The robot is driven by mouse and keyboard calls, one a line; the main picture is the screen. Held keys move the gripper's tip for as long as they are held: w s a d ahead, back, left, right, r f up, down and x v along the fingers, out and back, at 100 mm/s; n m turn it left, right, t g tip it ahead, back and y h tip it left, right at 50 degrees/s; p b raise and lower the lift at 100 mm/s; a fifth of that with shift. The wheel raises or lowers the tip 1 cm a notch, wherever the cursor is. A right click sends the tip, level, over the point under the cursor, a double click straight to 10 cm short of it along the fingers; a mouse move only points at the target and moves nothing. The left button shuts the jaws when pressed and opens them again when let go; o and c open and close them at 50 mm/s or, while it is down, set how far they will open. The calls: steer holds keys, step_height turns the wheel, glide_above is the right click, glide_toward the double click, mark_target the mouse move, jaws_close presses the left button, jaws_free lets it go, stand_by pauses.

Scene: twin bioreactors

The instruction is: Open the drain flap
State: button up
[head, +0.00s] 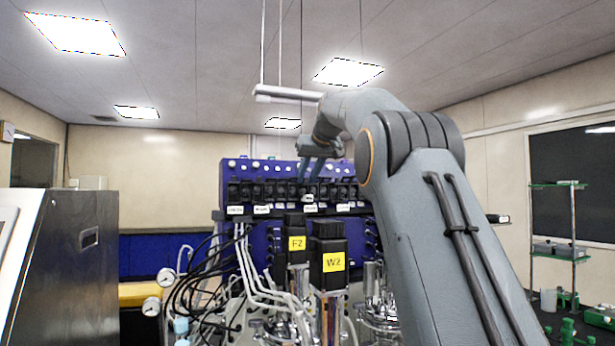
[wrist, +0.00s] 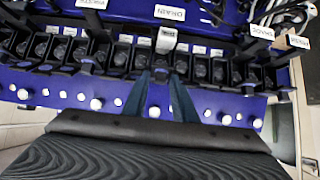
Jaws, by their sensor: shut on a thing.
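The blue panel (head: 286,175) carries a row of black flap units with white labels. In the wrist view a white label reading DRAIN (wrist: 171,12) appears upside down. A pale, slightly tilted piece (wrist: 166,40) at the drain position, which I take as the drain flap, stands out just beyond my fingertips. My gripper (wrist: 163,75) has its two blue-grey fingers at this position, shut on the flap; the exact contact is hard to make out. In the head view my gripper (head: 309,180) reaches down to the middle of the row, and the flap is mostly hidden there.
Neighbouring flap units stand close on both sides, with labels such as SPARGE (wrist: 262,32). Below the panel are black motors marked FZ (head: 297,243) and WZ (head: 333,262), with tubes and cables. A metal cabinet (head: 80,270) stands left, a glass shelf (head: 558,250) right.

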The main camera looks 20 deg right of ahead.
stand_by(0.3)
steer(key=o, duration=0.7)
steer(key=shift+r, duration=0.1)
steer(key=shift+b+v, duration=1.35)
steer(key=shift+v, duration=2.55)
